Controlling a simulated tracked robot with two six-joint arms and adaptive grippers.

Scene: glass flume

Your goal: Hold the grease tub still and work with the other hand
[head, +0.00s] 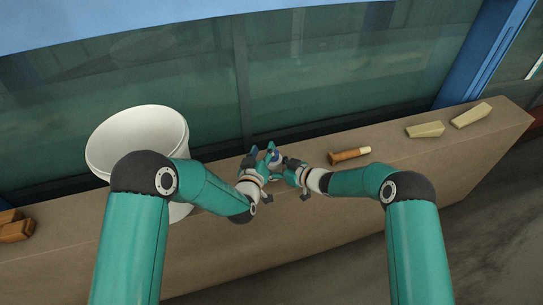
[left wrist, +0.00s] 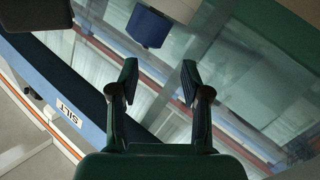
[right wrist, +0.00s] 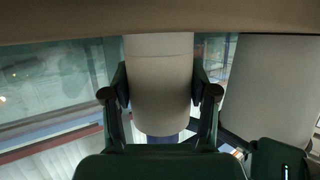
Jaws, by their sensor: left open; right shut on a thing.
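The grease tub (right wrist: 160,85) appears as a pale, rounded body in the right wrist view, between the fingers of my right gripper (right wrist: 160,86). My right gripper is shut on it. In the head view only a small white and blue bit of the tub (head: 275,157) shows between the two grippers. My left gripper (head: 262,159) is beside it there, close to my right gripper. In the left wrist view my left gripper (left wrist: 159,82) is open with nothing between its fingertips. A blue piece (left wrist: 148,27) shows beyond them; I cannot tell if it belongs to the tub.
A large white bucket (head: 125,140) stands behind my left arm. A brown-handled tool (head: 347,156) lies right of the grippers on the brown ledge (head: 420,165). Two pale blocks (head: 426,129) (head: 471,114) lie farther right. Brown blocks (head: 14,229) sit at far left. Glass panes (head: 340,70) rise behind.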

